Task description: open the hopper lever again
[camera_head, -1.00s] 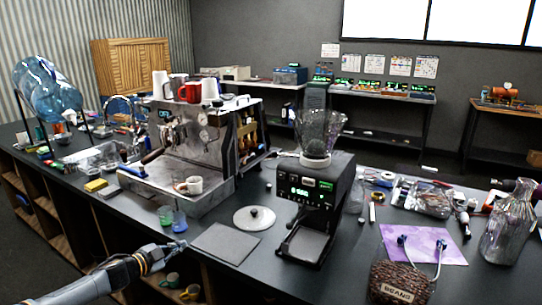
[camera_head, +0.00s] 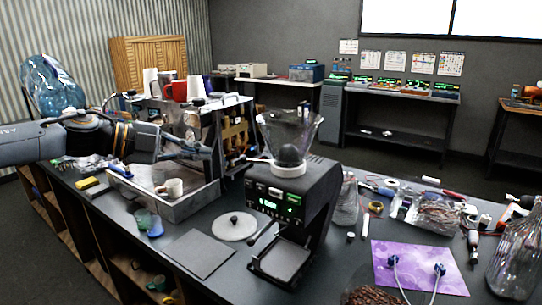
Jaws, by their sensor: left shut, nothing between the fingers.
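The black grinder (camera_head: 300,200) stands on the counter with green lit digits on its front. Its clear hopper (camera_head: 308,132) sits on a white collar (camera_head: 285,170), with a dark rounded shape inside the hopper's lower part. I cannot clearly make out the hopper lever at this size. My left gripper (camera_head: 208,153) is shut and empty. It is raised in front of the espresso machine, to the left of the hopper and apart from it in the picture. My right gripper is not in view.
The espresso machine (camera_head: 178,128) carries cups and stands behind my left arm. A white lid (camera_head: 234,228) and a dark mat (camera_head: 200,253) lie left of the grinder. A purple sheet (camera_head: 420,262), a bean bag (camera_head: 372,296) and a glass jug (camera_head: 515,255) are at right.

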